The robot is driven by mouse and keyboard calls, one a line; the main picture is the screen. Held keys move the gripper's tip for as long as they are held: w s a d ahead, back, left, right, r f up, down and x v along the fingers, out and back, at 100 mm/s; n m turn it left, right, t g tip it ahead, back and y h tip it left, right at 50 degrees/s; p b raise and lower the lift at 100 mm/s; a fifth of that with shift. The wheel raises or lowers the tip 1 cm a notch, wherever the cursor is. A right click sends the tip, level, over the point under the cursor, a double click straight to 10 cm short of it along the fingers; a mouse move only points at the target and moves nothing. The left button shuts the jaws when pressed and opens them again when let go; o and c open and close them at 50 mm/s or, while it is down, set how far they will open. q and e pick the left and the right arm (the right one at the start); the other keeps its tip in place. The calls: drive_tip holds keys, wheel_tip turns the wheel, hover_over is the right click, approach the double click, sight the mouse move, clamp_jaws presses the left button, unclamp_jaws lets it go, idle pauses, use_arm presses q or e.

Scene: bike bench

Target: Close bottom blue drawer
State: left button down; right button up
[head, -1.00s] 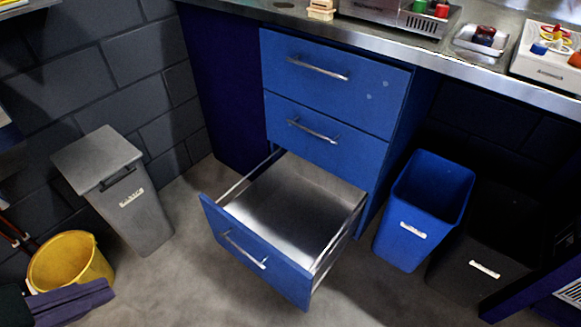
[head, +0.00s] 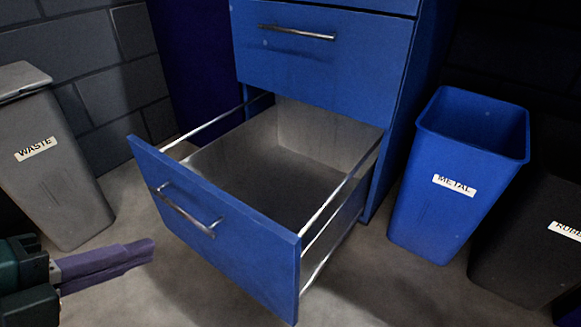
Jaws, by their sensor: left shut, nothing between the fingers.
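The bottom blue drawer (head: 222,232) is pulled far out of the cabinet. Its inside looks empty, and its front carries a metal bar handle (head: 185,210). The drawer above it (head: 318,65) is flush with the cabinet. My left gripper (head: 150,250) comes in from the lower left, shut and empty. Its purple fingers point right toward the drawer front, a little left of it, and look apart from it. My right gripper is not in view.
A grey waste bin (head: 55,180) stands at the left by the block wall. A blue metal bin (head: 455,205) and a dark bin (head: 525,250) stand right of the cabinet. Bare floor (head: 380,285) lies around the drawer.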

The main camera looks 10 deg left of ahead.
use_arm(q)
wheel_tip(320, 180, down, 3)
drive_tip(key=b, duration=0.9)
approach(243, 216)
wheel_tip(243, 216, down, 4)
drive_tip(key=w, duration=0.2)
drive_tip(key=w+d+b, duration=0.1)
drive_tip(key=w+b, duration=0.1)
drive_tip(key=shift+w+d+r+m, duration=0.1)
drive_tip(key=shift+w+d+m, duration=0.1)
drive_tip(key=shift+d+m, duration=0.15)
drive_tip(key=shift+w+r, duration=0.1)
drive_tip(key=shift+w, duration=0.25)
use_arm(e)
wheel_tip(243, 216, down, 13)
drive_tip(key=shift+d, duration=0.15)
use_arm(q)
drive_tip(key=shift+d+r, duration=0.1)
drive_tip(key=shift+d, duration=0.05)
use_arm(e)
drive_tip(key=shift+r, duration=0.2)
